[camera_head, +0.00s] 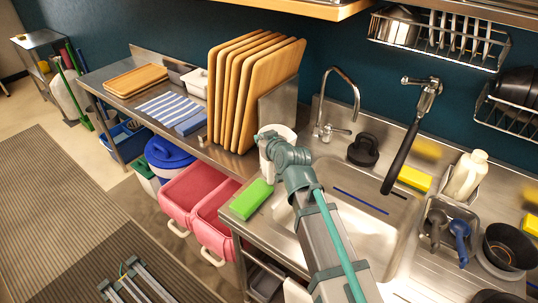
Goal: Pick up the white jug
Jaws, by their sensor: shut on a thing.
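The white jug (284,130) is in the middle of the head view, at the left end of the sink counter just right of the upright wooden boards. My gripper (268,138) is at the jug, in front of it, and is shut on it. My gripper and wrist hide much of the jug, so its handle and base cannot be made out. I cannot tell whether the jug touches the counter.
Upright wooden boards (240,85) stand close on the left. A green sponge (251,199) lies on the counter's front edge. The sink (345,225) with its tall tap (326,100) is on the right. A white bottle (467,176) stands farther right.

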